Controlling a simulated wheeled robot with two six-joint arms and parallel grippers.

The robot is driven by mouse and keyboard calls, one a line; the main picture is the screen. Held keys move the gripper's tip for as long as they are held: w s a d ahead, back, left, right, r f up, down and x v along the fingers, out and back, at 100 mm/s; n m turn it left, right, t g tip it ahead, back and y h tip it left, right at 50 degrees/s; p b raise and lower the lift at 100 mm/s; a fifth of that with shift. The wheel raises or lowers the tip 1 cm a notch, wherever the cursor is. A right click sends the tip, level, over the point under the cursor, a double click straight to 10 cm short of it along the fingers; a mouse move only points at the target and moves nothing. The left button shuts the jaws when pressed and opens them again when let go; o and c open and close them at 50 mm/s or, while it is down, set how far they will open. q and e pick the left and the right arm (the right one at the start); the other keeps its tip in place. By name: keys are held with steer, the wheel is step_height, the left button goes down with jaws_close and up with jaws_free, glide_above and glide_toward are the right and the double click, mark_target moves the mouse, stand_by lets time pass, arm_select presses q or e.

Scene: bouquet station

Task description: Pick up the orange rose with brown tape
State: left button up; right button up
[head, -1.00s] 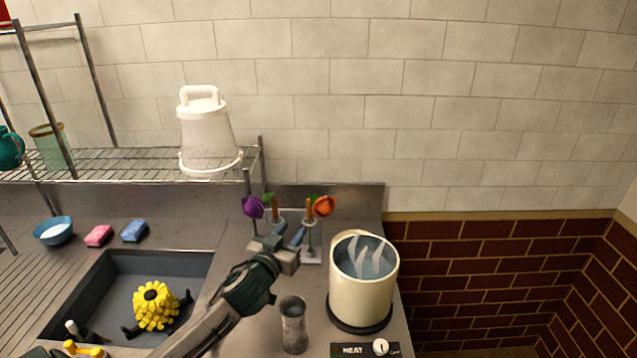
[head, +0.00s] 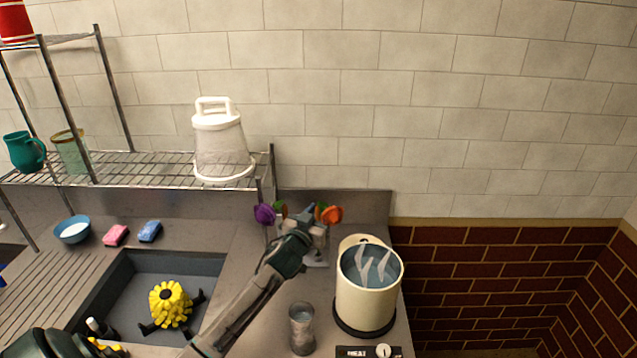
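The orange rose (head: 329,214) stands at the back of the counter, left of the cream pot. Its stem is mostly hidden behind my gripper, and I cannot make out any brown tape. A purple rose (head: 265,214) stands just to its left. My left gripper (head: 308,213) reaches up between the two flowers, close to the left of the orange bloom. Its fingers are small and overlap the stems, so I cannot tell whether they are open or shut, or touch the stem. My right gripper is not in view.
A cream pot (head: 365,300) of water stands right of the arm, with a grey metal cup (head: 302,330) in front. The sink (head: 130,285) holds a yellow flower-like object (head: 170,302). A wire shelf (head: 120,165) with a white lidded bucket (head: 221,140) is behind.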

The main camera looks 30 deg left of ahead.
arm_select(q)
steer(key=shift+w, duration=0.1)
steer(key=shift+c, duration=0.2)
jaws_close()
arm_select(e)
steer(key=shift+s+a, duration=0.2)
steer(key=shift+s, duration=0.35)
